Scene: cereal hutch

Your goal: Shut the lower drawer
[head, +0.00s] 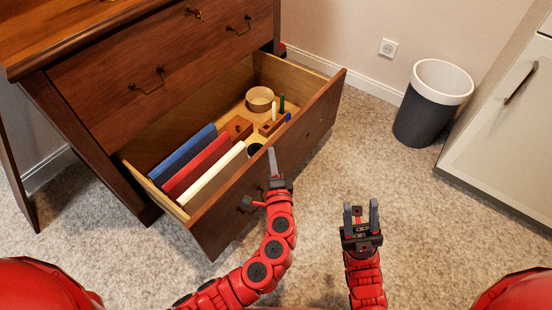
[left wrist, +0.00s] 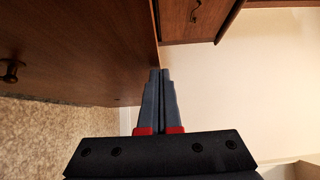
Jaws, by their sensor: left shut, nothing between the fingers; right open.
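The lower drawer (head: 312,125) of a brown wooden dresser stands well pulled out in the head view, its inside open to view. My left gripper (head: 272,158) is shut and empty at the outer side of the drawer front, its fingertips near the top edge. My right gripper (head: 360,209) is open and empty over the carpet, right of the drawer.
The upper drawer (head: 165,65) is shut. A bin (head: 428,110) and white cabinet (head: 508,125) stand right; carpet between is clear.

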